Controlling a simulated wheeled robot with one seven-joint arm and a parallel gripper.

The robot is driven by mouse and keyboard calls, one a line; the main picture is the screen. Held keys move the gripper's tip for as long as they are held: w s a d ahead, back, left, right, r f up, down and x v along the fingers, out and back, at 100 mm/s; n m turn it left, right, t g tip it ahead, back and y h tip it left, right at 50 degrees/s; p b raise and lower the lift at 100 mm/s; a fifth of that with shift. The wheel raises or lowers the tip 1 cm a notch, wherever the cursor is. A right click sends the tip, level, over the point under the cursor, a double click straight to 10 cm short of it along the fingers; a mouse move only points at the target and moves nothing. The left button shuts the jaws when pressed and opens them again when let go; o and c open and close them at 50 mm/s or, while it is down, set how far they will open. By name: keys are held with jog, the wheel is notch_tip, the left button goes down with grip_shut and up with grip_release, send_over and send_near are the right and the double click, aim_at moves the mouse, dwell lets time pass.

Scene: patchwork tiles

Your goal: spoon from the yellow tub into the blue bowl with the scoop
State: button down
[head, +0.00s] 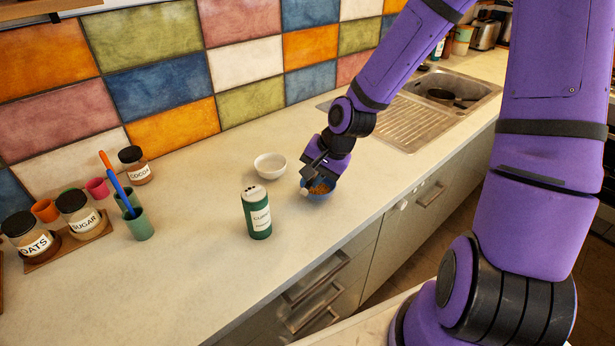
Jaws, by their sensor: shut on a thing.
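I see no yellow tub in the head view.
A green carton (257,213) stands left of the blue bowl, and a white bowl (270,166) behind it. Labelled jars (76,211) and green cups (139,224) stand at the left. A sink (440,95) lies at the back right. The front left counter is clear.

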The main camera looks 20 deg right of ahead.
jog(key=shift+a+r, duration=0.1)
jog(key=shift+w+a+r+g+h, duration=0.1)
jog(key=shift+r+g+h, duration=0.35)
jog(key=shift+h, duration=0.2)
jog(key=shift+w+a+r+g+h, duration=0.1)
jog(key=shift+r+g+h, duration=0.3)
jog(key=shift+h, duration=0.25)
jog(key=shift+r+g+h, duration=0.45)
jog(key=shift+g+h, duration=0.1)
jog(key=shift+h, duration=0.15)
